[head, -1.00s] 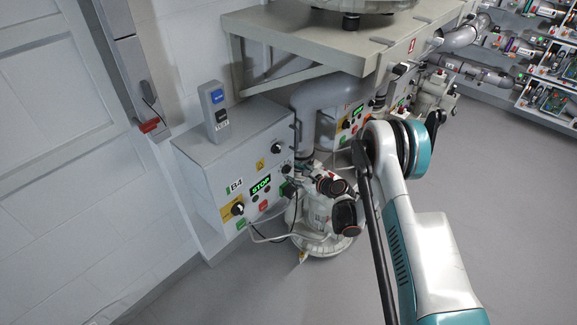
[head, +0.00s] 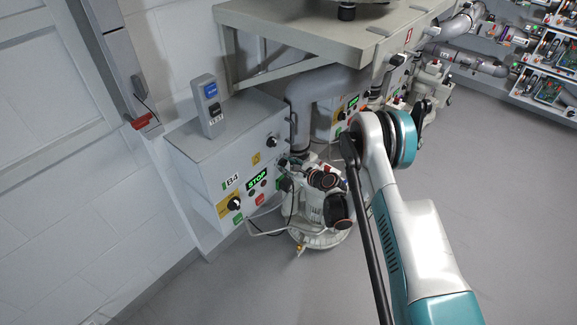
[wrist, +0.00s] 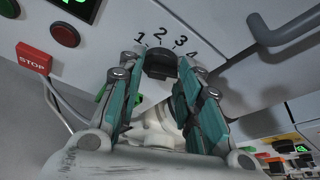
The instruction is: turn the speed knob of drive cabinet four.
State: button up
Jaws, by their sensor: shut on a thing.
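Drive cabinet four (head: 205,160) is the light grey box marked B4 on the wall at the left of the head view, with a green STOP display (head: 258,180). In the wrist view a round dark knob (wrist: 160,63) sits on the light panel under the printed numbers 1 to 4. My gripper (wrist: 160,85) has its two teal fingers on either side of this knob, shut on it. The knob's pointer is hard to make out. In the head view my wrist hides most of the gripper and the knob.
A red STOP button plate (wrist: 33,58) is left of my fingers, and a grey bent handle (wrist: 290,28) is at the upper right. A black knob on a yellow plate (head: 230,206) is lower on the cabinet front. A shelf (head: 330,30) overhangs. The floor at right is clear.

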jog(key=shift+w+r+n+t+h, duration=0.15)
jog(key=shift+n+t+h, duration=0.25)
jog(key=shift+n+t, duration=0.25)
jog(key=shift+d, duration=0.1)
jog(key=o, duration=0.9)
